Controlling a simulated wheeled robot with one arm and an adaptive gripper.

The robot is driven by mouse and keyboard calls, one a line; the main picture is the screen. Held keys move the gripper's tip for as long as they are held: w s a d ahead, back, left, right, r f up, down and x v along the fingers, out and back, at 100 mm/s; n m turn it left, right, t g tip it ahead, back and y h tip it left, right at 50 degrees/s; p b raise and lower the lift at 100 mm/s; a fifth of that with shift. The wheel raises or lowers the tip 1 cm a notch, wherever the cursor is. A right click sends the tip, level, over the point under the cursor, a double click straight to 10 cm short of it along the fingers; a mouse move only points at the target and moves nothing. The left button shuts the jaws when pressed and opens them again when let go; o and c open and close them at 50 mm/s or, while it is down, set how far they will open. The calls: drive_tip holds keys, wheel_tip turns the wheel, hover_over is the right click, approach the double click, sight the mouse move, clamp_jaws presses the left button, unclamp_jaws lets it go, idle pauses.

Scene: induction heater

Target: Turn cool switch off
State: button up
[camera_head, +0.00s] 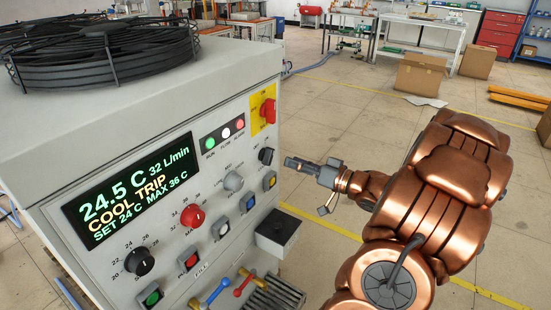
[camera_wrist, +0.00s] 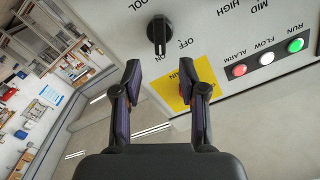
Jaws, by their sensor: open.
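The cool switch is a black rotary knob (camera_wrist: 159,32) on the grey panel in the wrist view, beside partly visible "COOL" lettering. "OFF" is to its lower right and "ON" below it. The knob's handle runs roughly vertical there, its lower end toward "ON". In the head view the knob (camera_head: 265,156) is at the panel's right edge. My gripper (camera_wrist: 160,72) is open and empty, its fingers spread below and either side of the knob in the wrist view, without visible contact. In the head view my gripper (camera_head: 291,163) is just right of the knob.
The display (camera_head: 131,191) reads "COOL TRIP". A red main switch (camera_head: 267,110) on a yellow plate is above the knob. Indicator lamps (camera_head: 225,132), a grey knob (camera_head: 233,181) and a yellow button (camera_head: 269,180) are close by. Open floor lies right of the cabinet.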

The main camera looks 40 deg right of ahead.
sight(273, 154)
drive_tip(key=shift+x, duration=3.85)
drive_tip(key=shift+c, duration=0.4)
clamp_jaws()
